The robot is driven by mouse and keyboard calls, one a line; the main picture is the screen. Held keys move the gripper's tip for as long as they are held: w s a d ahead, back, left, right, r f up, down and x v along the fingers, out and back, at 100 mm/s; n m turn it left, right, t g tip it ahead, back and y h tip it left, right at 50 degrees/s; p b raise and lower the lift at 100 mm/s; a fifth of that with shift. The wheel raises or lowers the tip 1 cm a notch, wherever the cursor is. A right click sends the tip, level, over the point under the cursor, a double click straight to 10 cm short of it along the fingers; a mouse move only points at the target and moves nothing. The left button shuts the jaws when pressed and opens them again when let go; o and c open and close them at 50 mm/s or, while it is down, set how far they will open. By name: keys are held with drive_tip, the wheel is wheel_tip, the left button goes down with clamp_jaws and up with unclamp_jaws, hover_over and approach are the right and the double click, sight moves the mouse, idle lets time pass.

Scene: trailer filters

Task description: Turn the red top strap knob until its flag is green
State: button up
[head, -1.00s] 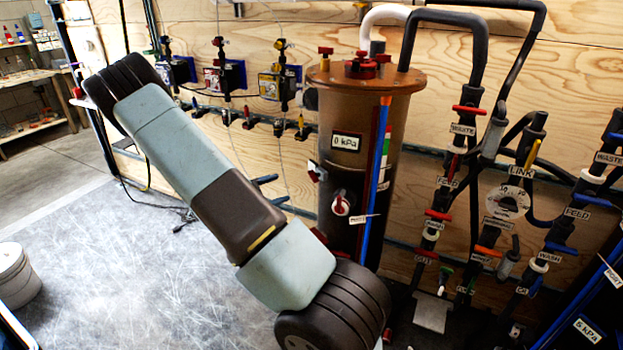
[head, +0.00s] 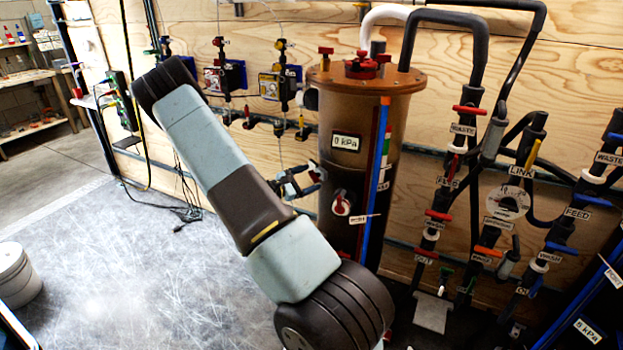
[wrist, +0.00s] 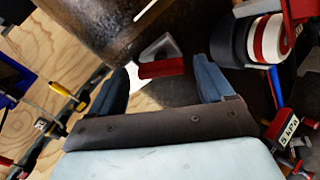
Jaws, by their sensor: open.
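The brown tank (head: 375,120) stands against the plywood wall with a 0 kPa label. In the wrist view its curved side (wrist: 175,25) fills the top. A small knob with a grey handle and a red bar (wrist: 160,69), seemingly the top strap knob, shows against the tank's side, between my fingertips in the picture. No green shows on it. In the head view my gripper hides most of it. My gripper (head: 300,181) is at the tank's left side, its blue fingers open; they also show spread in the wrist view (wrist: 162,78). Contact with the knob cannot be told.
A red and white round knob (head: 342,205) sits on the tank's front, right of my gripper. Valves on a pipe (head: 278,127) run along the wall at left. Labelled pipes with coloured handles (head: 437,214) stand right.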

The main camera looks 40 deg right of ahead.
drive_tip(key=shift+s+d, duration=0.1)
drive_tip(key=shift+d, duration=0.55)
drive_tip(key=shift+c, duration=0.2)
